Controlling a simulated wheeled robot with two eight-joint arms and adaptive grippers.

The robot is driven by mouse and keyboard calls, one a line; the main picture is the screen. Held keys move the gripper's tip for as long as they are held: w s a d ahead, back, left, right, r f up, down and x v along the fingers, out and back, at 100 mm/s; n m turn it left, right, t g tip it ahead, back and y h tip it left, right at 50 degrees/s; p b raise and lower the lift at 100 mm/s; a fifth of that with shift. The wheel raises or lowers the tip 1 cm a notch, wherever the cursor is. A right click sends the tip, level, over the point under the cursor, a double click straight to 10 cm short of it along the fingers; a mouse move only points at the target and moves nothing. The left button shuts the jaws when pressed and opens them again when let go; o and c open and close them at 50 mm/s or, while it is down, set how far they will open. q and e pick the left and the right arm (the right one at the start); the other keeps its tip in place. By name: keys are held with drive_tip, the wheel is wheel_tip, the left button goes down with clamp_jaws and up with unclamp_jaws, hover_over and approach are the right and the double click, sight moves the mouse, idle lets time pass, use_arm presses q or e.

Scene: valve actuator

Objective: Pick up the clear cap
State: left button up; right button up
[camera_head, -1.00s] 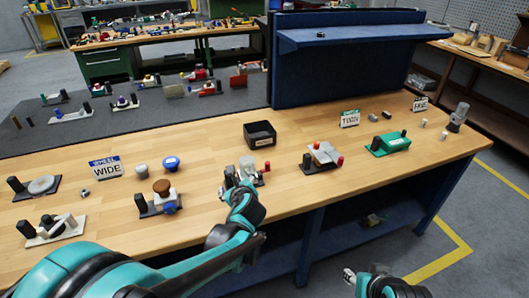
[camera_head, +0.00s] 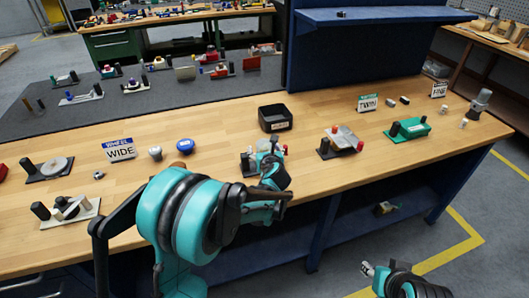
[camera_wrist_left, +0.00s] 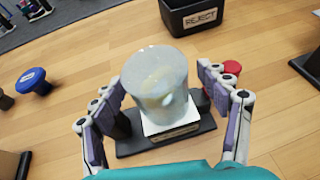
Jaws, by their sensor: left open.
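The clear cap (camera_wrist_left: 157,80) is a cloudy see-through cylinder in the left wrist view. It sits upright over a white block (camera_wrist_left: 170,123) on a dark base (camera_wrist_left: 140,145). My left gripper (camera_wrist_left: 160,96) is open, with one finger on each side of the cap. Gaps show between cap and fingers, so it does not look gripped. In the head view my left gripper (camera_head: 271,162) is over that fixture and mostly hides the cap. My right gripper (camera_head: 368,269) is small at the lower right, off the table, and its jaws are unclear.
A black reject bin (camera_head: 275,126) stands just behind the fixture. A red knob (camera_wrist_left: 231,67) is close to the right finger. A blue-topped knob (camera_head: 185,146) stands to the left. A fixture with a silver plate (camera_head: 341,137) is to the right, beyond bare wood.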

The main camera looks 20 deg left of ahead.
use_arm(q)
drive_tip(key=shift+s+r, duration=0.1)
drive_tip(key=shift+c, duration=0.6)
drive_tip(key=c, duration=0.9)
